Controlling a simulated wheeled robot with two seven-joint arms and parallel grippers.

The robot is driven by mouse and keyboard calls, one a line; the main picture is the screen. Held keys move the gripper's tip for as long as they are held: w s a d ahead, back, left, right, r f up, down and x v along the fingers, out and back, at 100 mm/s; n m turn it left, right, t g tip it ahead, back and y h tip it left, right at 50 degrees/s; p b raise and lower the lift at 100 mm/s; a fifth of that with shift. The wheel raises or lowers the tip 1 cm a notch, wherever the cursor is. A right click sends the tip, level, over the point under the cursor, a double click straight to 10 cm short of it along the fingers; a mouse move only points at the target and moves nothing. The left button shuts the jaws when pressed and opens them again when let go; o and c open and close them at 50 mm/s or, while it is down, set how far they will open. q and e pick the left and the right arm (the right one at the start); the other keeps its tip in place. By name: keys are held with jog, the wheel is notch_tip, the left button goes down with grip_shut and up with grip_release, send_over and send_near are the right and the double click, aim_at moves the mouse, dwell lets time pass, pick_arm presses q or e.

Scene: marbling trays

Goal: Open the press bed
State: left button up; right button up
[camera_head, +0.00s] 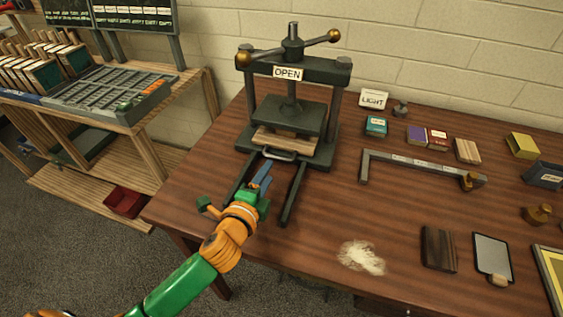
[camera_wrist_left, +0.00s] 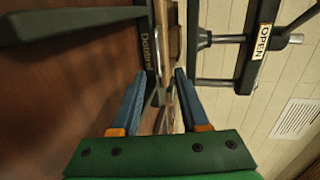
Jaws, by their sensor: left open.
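The dark metal press (camera_head: 292,68) stands at the back of the table, with a sign reading OPEN on its top beam. The press bed (camera_head: 284,143), with a wood-coloured front, sits under the platen, and two rails run forward from it. A grey bar handle (camera_head: 280,154) is on the bed's front. My left gripper (camera_head: 264,174) is just in front of the handle, between the rails. In the left wrist view its blue fingers (camera_wrist_left: 158,90) are open, with the handle ahead between them; I cannot tell whether they touch it. My right gripper is not in view.
A dark L-shaped bar (camera_head: 415,163) lies right of the press, near small boxes and a LIGHT sign (camera_head: 374,99). A pale powdery patch (camera_head: 361,257) and a dark wooden block (camera_head: 439,249) are at the front. Bare table lies between the press and these.

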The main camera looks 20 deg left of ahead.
pick_arm(q)
jog(key=shift+s+f, duration=0.1)
jog(key=shift+f, duration=0.25)
jog(key=x, duration=0.7)
jog(key=shift+r, duration=0.15)
jog(key=shift+c, duration=0.2)
grip_shut()
dwell(0.7)
